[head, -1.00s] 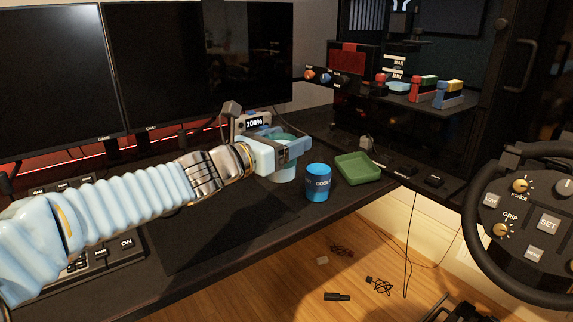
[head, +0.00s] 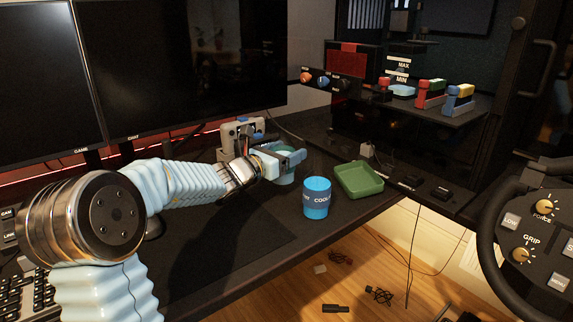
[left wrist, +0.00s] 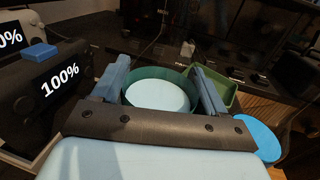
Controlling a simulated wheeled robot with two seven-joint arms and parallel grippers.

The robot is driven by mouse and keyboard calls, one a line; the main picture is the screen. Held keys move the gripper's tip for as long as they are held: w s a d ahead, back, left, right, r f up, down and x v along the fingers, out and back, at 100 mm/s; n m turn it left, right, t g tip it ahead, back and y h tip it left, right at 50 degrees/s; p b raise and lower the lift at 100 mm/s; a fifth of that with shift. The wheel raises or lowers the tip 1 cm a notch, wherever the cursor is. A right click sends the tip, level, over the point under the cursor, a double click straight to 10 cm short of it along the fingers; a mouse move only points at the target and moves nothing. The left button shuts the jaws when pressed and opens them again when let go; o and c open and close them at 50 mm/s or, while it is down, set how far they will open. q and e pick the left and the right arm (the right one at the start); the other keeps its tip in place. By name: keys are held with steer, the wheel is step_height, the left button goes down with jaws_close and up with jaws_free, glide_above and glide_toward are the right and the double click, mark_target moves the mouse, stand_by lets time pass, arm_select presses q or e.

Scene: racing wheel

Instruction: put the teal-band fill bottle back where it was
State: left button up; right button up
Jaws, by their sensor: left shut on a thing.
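The teal-band fill bottle (head: 285,179) is held in my left gripper (head: 283,158), near the back of the black desk under the monitor. Most of it is hidden by the gripper in the head view. In the left wrist view, its pale round top with a teal rim (left wrist: 158,95) sits between the two blue fingers of the left gripper (left wrist: 163,75). I cannot tell whether its base touches the desk. A blue coolant bottle (head: 317,198) stands apart, to the right and nearer. My right gripper is not in view.
A green tray (head: 360,181) lies right of the coolant bottle. A small device (head: 240,133) stands close behind the left gripper; its display reads 100% in the left wrist view (left wrist: 61,81). A dark shelf (head: 440,112) and steering wheel (head: 530,225) are at right.

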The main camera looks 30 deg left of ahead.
arm_select(q)
steer(key=shift+w+a+f, duration=0.2)
steer(key=shift+w+f, duration=0.2)
steer(key=shift+f, duration=0.1)
step_height(320, 180, down, 3)
steer(key=shift+r, duration=0.1)
steer(key=shift+b, duration=0.3)
steer(key=o, duration=1.3)
